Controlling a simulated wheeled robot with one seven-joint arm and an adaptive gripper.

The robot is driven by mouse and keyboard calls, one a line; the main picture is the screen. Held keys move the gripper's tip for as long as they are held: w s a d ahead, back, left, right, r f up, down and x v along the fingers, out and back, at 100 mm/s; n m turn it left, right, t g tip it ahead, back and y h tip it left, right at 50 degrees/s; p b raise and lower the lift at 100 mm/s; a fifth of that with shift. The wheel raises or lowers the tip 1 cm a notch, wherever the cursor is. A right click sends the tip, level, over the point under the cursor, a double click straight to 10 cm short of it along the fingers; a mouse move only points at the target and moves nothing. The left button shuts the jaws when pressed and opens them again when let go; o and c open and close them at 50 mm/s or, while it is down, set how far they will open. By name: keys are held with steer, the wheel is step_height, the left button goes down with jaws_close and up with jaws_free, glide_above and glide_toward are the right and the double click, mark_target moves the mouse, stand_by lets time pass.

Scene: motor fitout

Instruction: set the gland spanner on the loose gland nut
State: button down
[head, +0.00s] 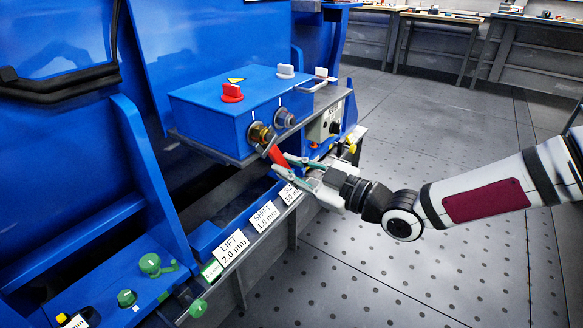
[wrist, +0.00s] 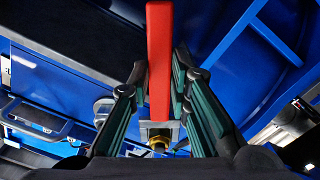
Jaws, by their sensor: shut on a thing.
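The gland spanner has a red handle (head: 279,156), held between the fingers of my gripper (head: 298,167). In the wrist view the red handle (wrist: 160,60) runs up between the two dark green fingers. Its pale metal head (wrist: 147,130) is at the lower end. A brass gland nut (head: 261,134) sticks out of the front of the blue box (head: 215,112), just above and left of the handle. In the wrist view brass (wrist: 158,144) shows at the spanner's head. I cannot tell whether the head is around the nut or only close to it.
A second, grey gland (head: 285,117) sits to the right of the brass one. A red knob (head: 232,92) stands on the box top. Below are a ledge with labels such as SHIFT (head: 264,216) and LIFT (head: 232,246), and green knobs (head: 150,264). The floor to the right is clear.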

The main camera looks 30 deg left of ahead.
steer(key=shift+s+r, duration=0.25)
steer(key=shift+r, duration=0.2)
